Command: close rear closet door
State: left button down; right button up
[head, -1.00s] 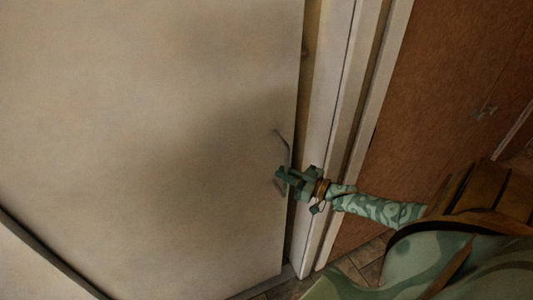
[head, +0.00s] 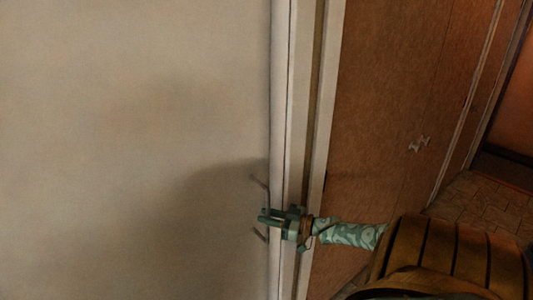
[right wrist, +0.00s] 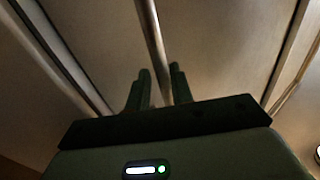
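The pale closet door (head: 120,130) fills the left of the head view, and its right edge lies against the white frame with no clear gap. A thin metal handle (head: 259,236) is near that edge. My right gripper (head: 264,216) is at the handle, its two fingers apart and across the bar. In the right wrist view the handle bar (right wrist: 152,40) runs between the spread fingertips (right wrist: 160,75); whether they touch it I cannot tell. The middle of the handle is partly hidden by the fingers in the head view. My left gripper is out of view.
A white door frame (head: 300,110) stands right of the door. Beyond it are brown wooden doors (head: 385,100) with a small metal handle (head: 419,144). Tiled floor (head: 485,205) shows free at the right.

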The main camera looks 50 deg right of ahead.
jog(key=shift+s+d+f, duration=0.1)
jog(key=shift+s, duration=0.1)
jog(key=v, duration=1.6)
jog(key=shift+d, duration=0.2)
